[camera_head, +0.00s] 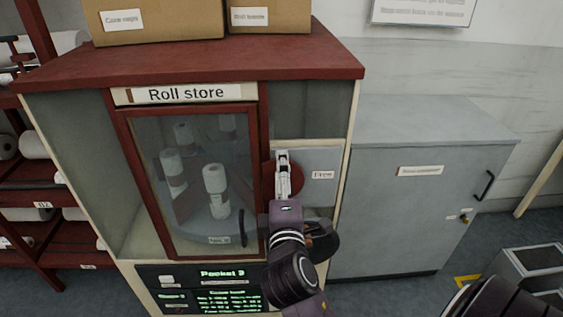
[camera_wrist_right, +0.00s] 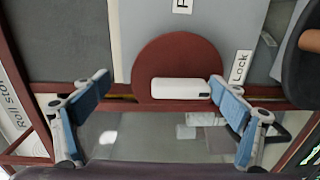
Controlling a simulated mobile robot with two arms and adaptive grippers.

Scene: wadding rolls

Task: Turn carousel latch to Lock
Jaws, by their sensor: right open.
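The carousel latch is a dark red disc (camera_wrist_right: 178,58) with a white bar handle (camera_wrist_right: 180,89), seen in the right wrist view. The bar lies lengthwise across that view, its right end close to one finger. The "Lock" label (camera_wrist_right: 240,67) is beside the disc, up and right of the bar's right end. In the head view, the disc (camera_head: 269,178) is mostly hidden behind my right gripper (camera_head: 283,160). The right gripper (camera_wrist_right: 160,92) is open, with its fingers at either end of the bar; contact is unclear. My left gripper is not in view.
The Roll store cabinet (camera_head: 240,58) has a closed glass door (camera_head: 205,150) with white rolls inside. A "Free" label (camera_head: 322,174) is right of the latch. A grey cabinet (camera_head: 400,220) stands at the right. Cardboard boxes (camera_head: 160,25) sit on top.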

